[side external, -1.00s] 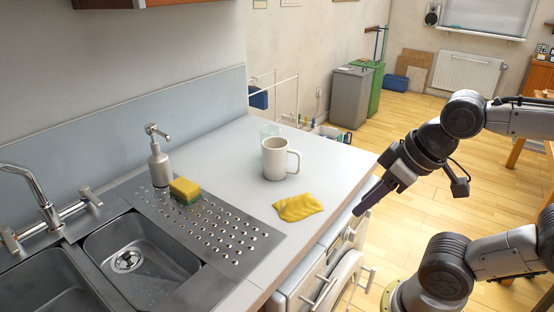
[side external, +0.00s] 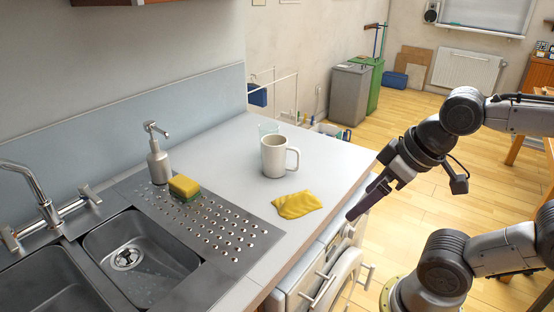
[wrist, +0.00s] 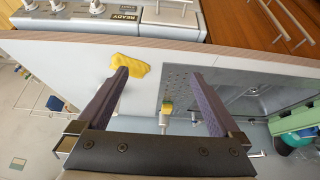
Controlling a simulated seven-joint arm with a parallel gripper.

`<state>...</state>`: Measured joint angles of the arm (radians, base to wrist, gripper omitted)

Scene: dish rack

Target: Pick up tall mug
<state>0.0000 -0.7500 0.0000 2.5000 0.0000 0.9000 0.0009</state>
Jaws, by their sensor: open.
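The tall mug (side external: 272,157) is light-coloured and stands upright on the white counter, its handle to the right.
A yellow cloth (side external: 298,205) lies on the counter (side external: 222,153) between the mug and the front edge. A sponge (side external: 184,188), soap dispenser (side external: 159,165) and sink (side external: 140,262) are to the left.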

